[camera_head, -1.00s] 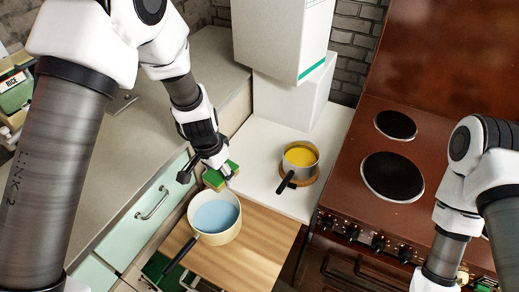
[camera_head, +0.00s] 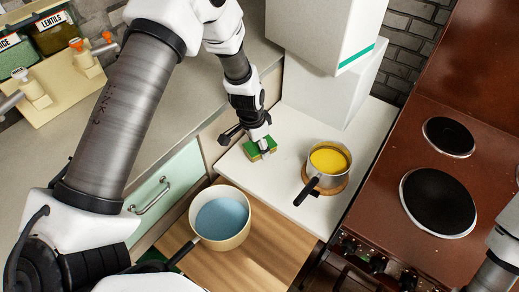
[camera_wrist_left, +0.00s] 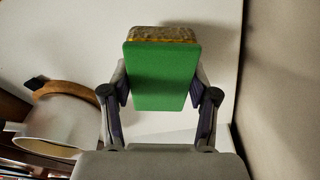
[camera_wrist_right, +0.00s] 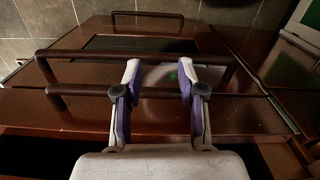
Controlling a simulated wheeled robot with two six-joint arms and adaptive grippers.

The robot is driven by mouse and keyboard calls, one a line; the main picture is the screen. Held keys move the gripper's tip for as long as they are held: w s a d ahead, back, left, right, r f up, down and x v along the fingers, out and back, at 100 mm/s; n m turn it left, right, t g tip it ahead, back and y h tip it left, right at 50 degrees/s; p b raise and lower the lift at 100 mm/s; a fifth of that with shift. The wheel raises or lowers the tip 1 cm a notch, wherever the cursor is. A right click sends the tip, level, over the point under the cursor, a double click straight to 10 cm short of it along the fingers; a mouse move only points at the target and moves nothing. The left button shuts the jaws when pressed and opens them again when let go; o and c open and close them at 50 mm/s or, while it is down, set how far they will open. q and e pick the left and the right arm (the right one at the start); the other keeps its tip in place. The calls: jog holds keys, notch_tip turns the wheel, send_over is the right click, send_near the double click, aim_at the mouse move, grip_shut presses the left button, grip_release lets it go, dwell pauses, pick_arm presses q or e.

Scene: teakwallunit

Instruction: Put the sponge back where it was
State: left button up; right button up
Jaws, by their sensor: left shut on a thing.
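The sponge (camera_head: 258,150) is a small block with a green face and a yellow-brown side. My left gripper (camera_head: 263,145) is shut on it and holds it at the left part of the white counter (camera_head: 285,190). In the left wrist view the green face of the sponge (camera_wrist_left: 162,75) sits between both fingers. A shadow falls beside it on the white surface; I cannot tell whether it touches. My right gripper (camera_wrist_right: 158,75) is open and empty in front of brown oven handles in the right wrist view. It is outside the head view.
A pot of yellow liquid (camera_head: 328,160) stands on a round wooden trivet right of the sponge. A cream pan of blue liquid (camera_head: 221,217) stands on the wooden board (camera_head: 275,250) nearer me. A white box-like unit (camera_head: 325,90) rises behind. The stove (camera_head: 405,205) is at right.

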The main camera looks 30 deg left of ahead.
aim_at(253, 148)
pick_arm(q)
jog(key=shift+s+f, duration=0.15)
jog(key=shift+f, duration=1)
jog(key=o, duration=0.9)
jog(key=shift+r, duration=0.1)
jog(key=shift+r, duration=0.25)
jog(key=r, duration=0.4)
jog(key=s+r, duration=0.1)
jog(key=r, duration=0.2)
jog(key=a+r, duration=0.1)
jog(key=r, duration=0.3)
jog(key=shift+s+r, duration=0.3)
